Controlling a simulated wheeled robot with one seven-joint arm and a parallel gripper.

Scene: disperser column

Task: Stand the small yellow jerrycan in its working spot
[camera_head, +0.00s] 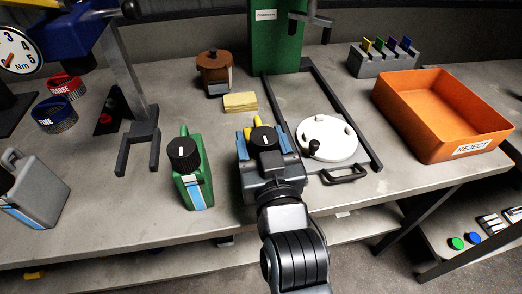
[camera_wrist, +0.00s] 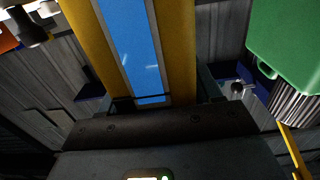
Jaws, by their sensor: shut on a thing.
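The small yellow jerrycan (camera_head: 257,121) is between the fingers of my gripper (camera_head: 266,141); its black cap shows on top and most of its body is hidden in the head view. In the wrist view, the yellow jerrycan (camera_wrist: 180,45) fills the upper middle, with a blue and white label facing the camera. My gripper (camera_wrist: 148,103) is shut on it. I cannot tell whether its base touches the bench. The working spot is not clearly marked; a grey fork-shaped base (camera_head: 138,150) stands left, and a white round plate (camera_head: 327,139) lies right.
A green jerrycan (camera_head: 193,174) stands close left of my gripper; it also shows in the wrist view (camera_wrist: 290,45). A grey jerrycan (camera_head: 38,190) is far left. A brown pot (camera_head: 213,72), yellow pad (camera_head: 240,102), green column (camera_head: 277,40) and orange reject bin (camera_head: 425,130) are around.

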